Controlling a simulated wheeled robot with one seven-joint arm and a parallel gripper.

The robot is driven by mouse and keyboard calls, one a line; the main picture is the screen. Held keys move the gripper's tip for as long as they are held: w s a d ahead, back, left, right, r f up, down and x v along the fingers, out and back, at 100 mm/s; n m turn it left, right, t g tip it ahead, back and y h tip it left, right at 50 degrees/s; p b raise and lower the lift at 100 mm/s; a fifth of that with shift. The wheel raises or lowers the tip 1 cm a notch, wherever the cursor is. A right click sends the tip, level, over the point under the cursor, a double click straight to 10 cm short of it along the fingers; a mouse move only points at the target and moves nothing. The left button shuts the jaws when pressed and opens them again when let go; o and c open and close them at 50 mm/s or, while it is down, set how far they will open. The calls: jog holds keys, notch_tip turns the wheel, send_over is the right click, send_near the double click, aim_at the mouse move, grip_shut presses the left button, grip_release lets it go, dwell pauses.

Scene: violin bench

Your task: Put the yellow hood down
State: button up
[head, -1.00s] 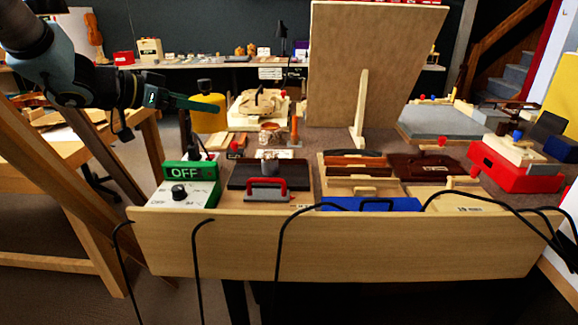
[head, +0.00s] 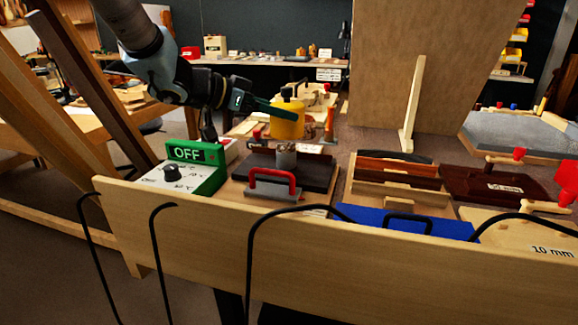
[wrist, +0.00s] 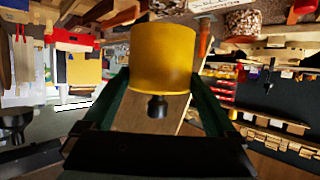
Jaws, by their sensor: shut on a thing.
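The yellow hood (head: 286,124) is a yellow cylinder with a dark knob on top. My gripper (head: 278,108) reaches in from the upper left with its green fingers at the top of the hood and is shut on it. In the wrist view the hood (wrist: 163,58) is ahead of the fingers, with its dark knob between them. In the head view the hood is behind the grey cylinder (head: 286,158) on the dark plate. I cannot tell whether its lower edge touches anything.
A box marked OFF (head: 184,178) with a dial stands at the left front of the bench. A red handle (head: 273,178) is in front of the dark plate. An orange upright piece (head: 330,124) stands just right of the hood. The wooden front board (head: 200,230) carries black cables.

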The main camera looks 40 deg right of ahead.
aim_at(278, 146)
notch_tip(278, 146, down, 9)
jog(key=shift+b, duration=0.9)
jog(key=o, duration=1.2)
jog(key=shift+c, duration=0.2)
jog(key=shift+r, duration=0.1)
jog(key=shift+w+a+r, duration=0.1)
jog(key=shift+a+r, duration=0.05)
jog(key=shift+a, duration=0.15)
jog(key=p+v, duration=0.1)
jog(key=v, duration=1)
jog(key=shift+a, duration=0.2)
